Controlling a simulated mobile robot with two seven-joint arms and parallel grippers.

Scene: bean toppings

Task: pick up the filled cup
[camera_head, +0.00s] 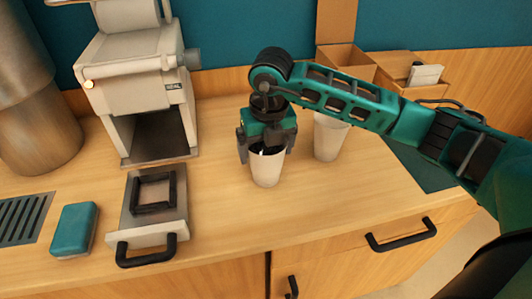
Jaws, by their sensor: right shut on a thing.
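A white cup (266,171) stands upright on the wooden counter, right of the machine, with dark contents at its rim. My right gripper (267,149) reaches down over it from above, its fingers on either side of the rim, shut on the cup. The gripper hides part of the cup's opening. A second white cup (329,139) stands just to the right and behind, partly covered by my right arm. My left gripper is not in view.
A white machine (137,82) stands at the back left, with a black-framed tray (158,215) in front. A teal sponge (75,229) and a grate (22,218) lie at left. Wooden boxes (346,57) stand at the back. The counter in front of the held cup is clear.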

